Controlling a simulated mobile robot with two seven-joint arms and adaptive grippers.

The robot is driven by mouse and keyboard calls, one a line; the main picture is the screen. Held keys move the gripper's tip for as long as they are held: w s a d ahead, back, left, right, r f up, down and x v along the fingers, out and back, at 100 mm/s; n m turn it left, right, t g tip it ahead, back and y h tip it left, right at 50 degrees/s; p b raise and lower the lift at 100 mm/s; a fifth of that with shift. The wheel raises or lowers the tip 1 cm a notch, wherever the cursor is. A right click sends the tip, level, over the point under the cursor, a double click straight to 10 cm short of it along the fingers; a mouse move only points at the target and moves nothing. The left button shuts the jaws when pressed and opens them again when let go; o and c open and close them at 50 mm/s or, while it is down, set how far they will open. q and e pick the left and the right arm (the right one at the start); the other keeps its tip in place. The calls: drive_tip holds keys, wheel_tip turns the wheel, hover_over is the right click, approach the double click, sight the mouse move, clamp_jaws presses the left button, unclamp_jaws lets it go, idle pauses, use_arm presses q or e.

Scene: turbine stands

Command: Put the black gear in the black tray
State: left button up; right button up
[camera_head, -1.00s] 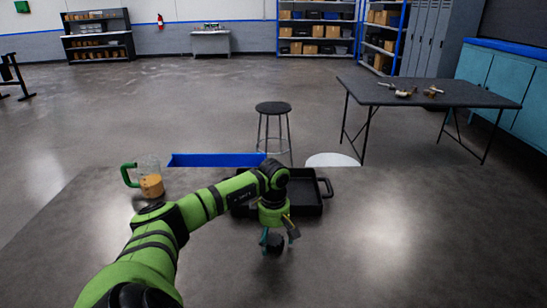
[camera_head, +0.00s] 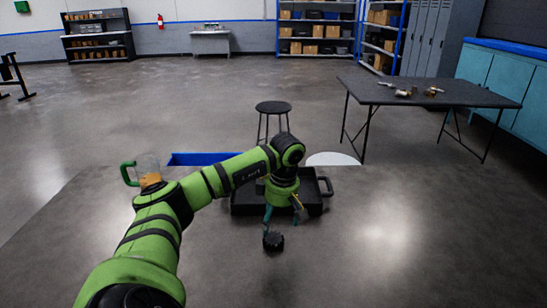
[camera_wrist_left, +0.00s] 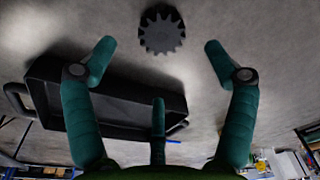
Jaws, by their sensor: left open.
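The black gear (camera_head: 273,241) lies on the grey table in front of the black tray (camera_head: 312,203). In the left wrist view the toothed gear (camera_wrist_left: 162,30) shows at the top middle. My left gripper (camera_head: 283,216) is open and empty above the table, between the tray and the gear in the head view. In the left wrist view its green fingers (camera_wrist_left: 160,52) are spread wide, with the gear beyond their tips and apart from them. The tray (camera_wrist_left: 130,98) also shows there behind the fingers. My left arm hides part of the tray in the head view. My right gripper is not in view.
A clear pitcher (camera_head: 149,163) with a green handle stands at the table's left, partly behind my arm. A blue bin (camera_head: 200,158) and a white round surface (camera_head: 332,159) lie beyond the far edge. The table's right side is clear.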

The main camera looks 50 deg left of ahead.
sight(274, 238)
use_arm(q)
drive_tip(key=shift+a+f, duration=0.1)
drive_tip(key=shift+f, duration=0.7)
drive_tip(key=f+p, duration=0.1)
drive_tip(key=f, duration=0.2)
drive_tip(key=f+p, duration=0.1)
drive_tip(key=shift+s+f+p, duration=0.2)
drive_tip(key=shift+s+p, duration=0.1)
drive_tip(key=shift+a+f, duration=0.2)
drive_tip(key=shift+f, duration=0.45)
drive_tip(key=c, duration=1.6)
drive_tip(key=shift+c, duration=0.5)
drive_tip(key=shift+r, duration=0.1)
